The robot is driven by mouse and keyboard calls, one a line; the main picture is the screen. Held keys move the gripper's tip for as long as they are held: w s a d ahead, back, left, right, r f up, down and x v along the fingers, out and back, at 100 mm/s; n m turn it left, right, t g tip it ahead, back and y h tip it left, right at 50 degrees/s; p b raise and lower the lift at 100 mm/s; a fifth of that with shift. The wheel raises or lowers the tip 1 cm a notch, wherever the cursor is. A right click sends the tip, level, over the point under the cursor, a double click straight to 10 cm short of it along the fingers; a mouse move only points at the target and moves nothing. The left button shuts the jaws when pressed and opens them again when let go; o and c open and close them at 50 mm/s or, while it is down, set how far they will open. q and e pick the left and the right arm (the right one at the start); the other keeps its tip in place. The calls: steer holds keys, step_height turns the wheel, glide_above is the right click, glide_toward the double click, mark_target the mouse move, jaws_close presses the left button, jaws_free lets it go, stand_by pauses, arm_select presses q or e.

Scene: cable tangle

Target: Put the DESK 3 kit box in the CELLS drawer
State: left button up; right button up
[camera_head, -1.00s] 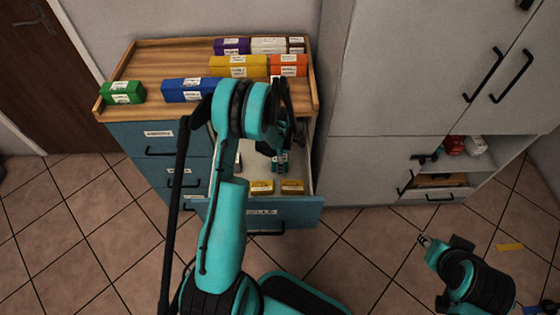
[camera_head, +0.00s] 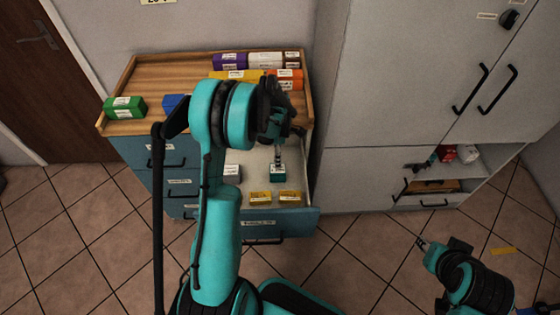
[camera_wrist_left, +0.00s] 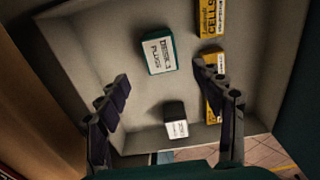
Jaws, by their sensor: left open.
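The teal kit box with a white label (camera_wrist_left: 158,53) lies in the open drawer (camera_head: 262,227). Its label seems to read DESK 3, with a second word below. In the head view the box (camera_head: 278,174) sits on the drawer floor behind two yellow boxes (camera_head: 260,198). My left gripper (camera_head: 279,148) is above the box, apart from it. In the wrist view its fingers (camera_wrist_left: 168,92) are spread and empty. The drawer's front label is too small to read; a yellow box (camera_wrist_left: 208,18) inside reads CELLS. My right gripper (camera_head: 421,243) hangs over the floor at right.
A dark box with a white label (camera_wrist_left: 175,120) also lies in the drawer. Coloured boxes, including a green one (camera_head: 125,107), stand on the wooden cabinet top (camera_head: 150,75). A tall grey cabinet (camera_head: 400,110) stands close at right, with an open shelf low down.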

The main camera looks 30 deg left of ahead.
arm_select(q)
steer(key=s+d+r+m+t, duration=0.2)
steer(key=s+d+r+m, duration=0.2)
steer(key=r+m, duration=0.3)
steer(key=s+d+r+m+t, duration=0.1)
steer(key=s+d+r+m, duration=0.3)
steer(key=r, duration=0.5)
steer(key=s+d+r+m+t, duration=0.4)
steer(key=s+d+m, duration=0.3)
steer(key=s+m, duration=0.4)
steer(key=shift+d+m, duration=0.2)
steer(key=shift+m, duration=0.9)
